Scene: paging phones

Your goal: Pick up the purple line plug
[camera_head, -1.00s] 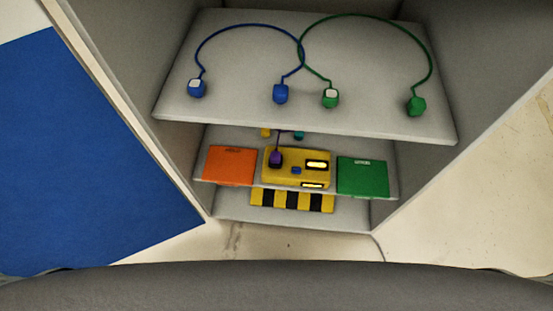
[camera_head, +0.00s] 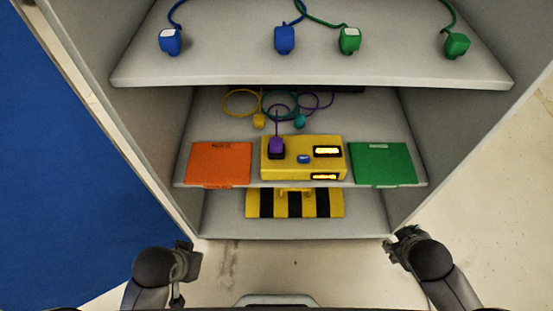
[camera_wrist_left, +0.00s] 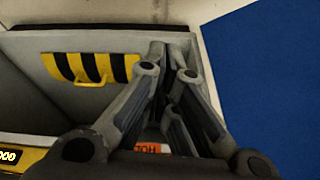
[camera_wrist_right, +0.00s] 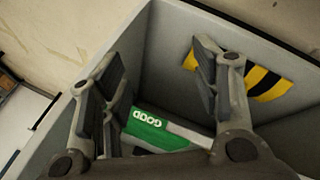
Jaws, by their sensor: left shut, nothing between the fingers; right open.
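The purple plug (camera_head: 276,146) sits upright in the left part of the yellow phone unit (camera_head: 325,171) on the middle shelf, with its cord rising from the top. My left gripper (camera_head: 186,266) is low at the left, outside the cabinet and well apart from the plug. Its fingers are closed together and empty in the left wrist view (camera_wrist_left: 167,75). My right gripper (camera_head: 400,240) is low at the right, near the cabinet's front edge. Its fingers are spread and empty in the right wrist view (camera_wrist_right: 158,78). The purple plug does not show in either wrist view.
An orange panel (camera_head: 219,163) and a green panel (camera_head: 384,164) flank the unit. Yellow (camera_head: 259,121) and teal (camera_head: 299,122) plugs lie behind it. The upper shelf (camera_head: 220,70) overhangs with blue and green plugs. Cabinet walls bound both sides; the floor in front is clear.

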